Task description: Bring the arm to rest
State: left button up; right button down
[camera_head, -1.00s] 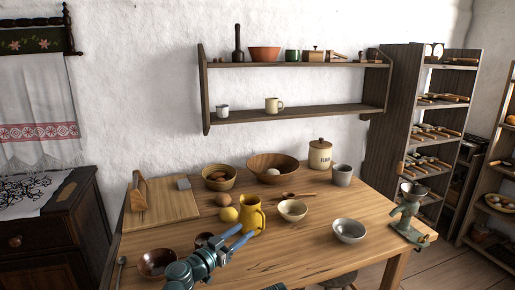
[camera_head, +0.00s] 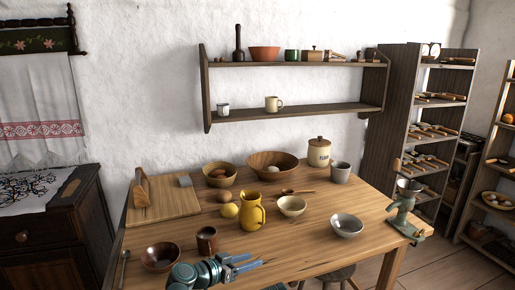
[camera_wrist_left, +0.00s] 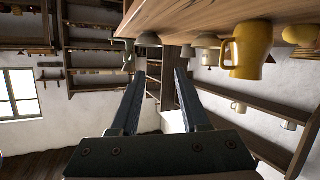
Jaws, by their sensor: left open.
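My left gripper (camera_head: 250,263) is at the near edge of the wooden table (camera_head: 310,262), low in the head view, with its blue fingers pointing right. Its fingers are apart with nothing between them, as the left wrist view also shows (camera_wrist_left: 158,88). The yellow jug (camera_head: 253,212) stands upright on the table beyond the gripper, apart from it. The jug also shows in the left wrist view (camera_wrist_left: 250,50), off to the right of the fingers. My right gripper is not in view.
Near the left arm are a dark bowl (camera_head: 160,257) and a brown cup (camera_head: 207,240). A cream bowl (camera_head: 292,206), a grey bowl (camera_head: 347,226) and a grinder (camera_head: 405,208) stand farther right. The front right tabletop is clear. A stool (camera_head: 337,275) is below the edge.

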pick_arm(q)
jog(key=s+a+f+n+g+y, duration=0.4)
jog(key=s+f, duration=0.3)
jog(key=f, duration=0.4)
jog(key=s+a+f+n+g+y, duration=0.3)
jog(key=s+a+n+g+y, duration=0.15)
jog(key=s+a+y, duration=0.4)
jog(key=s+d+r+m+g+p, duration=0.1)
jog(key=s+d+r+m+p, duration=0.3)
jog(key=d+r+p, duration=0.5)
notch_tip(320, 180, up, 3)
jog(key=p, duration=0.4)
jog(key=shift+h, duration=0.35)
